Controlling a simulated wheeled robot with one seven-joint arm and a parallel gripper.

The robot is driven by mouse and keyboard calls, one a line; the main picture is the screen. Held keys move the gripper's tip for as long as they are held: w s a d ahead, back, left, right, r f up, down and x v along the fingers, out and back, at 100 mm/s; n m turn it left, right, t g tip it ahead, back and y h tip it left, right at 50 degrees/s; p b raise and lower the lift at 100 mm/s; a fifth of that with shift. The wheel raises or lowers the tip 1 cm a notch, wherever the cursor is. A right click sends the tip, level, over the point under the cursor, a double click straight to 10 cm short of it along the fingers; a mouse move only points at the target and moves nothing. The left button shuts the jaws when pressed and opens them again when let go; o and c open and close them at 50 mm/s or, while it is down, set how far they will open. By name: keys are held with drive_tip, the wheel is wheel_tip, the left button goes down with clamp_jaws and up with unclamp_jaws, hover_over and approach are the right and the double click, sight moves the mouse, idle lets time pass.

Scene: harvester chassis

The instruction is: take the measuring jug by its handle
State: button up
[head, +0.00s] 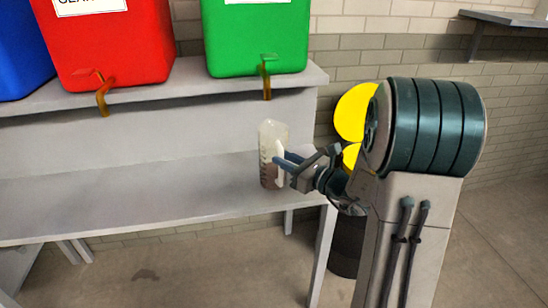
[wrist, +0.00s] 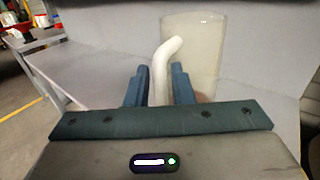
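The measuring jug (head: 267,150) is clear with a white handle and shows dark marks on its side and a darker lower part. It is upright at the right end of the grey bench's lower top (head: 150,195); I cannot tell whether its base touches. In the wrist view the jug (wrist: 207,45) is just beyond the fingers, and its handle (wrist: 161,75) runs down between them. My gripper (head: 287,162) reaches in from the right. Its blue fingers in the wrist view (wrist: 160,88) lie close along both sides of the handle, shut on it. The handle's lower end is hidden.
A green container (head: 256,40) and a red one (head: 105,45), both with taps, stand on the raised shelf, with a blue one (head: 20,50) at the left. Yellow round shapes (head: 355,112) are behind my arm. The bench top left of the jug is clear.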

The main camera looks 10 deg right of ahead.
drive_tip(key=shift+x, duration=0.9)
clamp_jaws()
drive_tip(key=shift+r, duration=0.1)
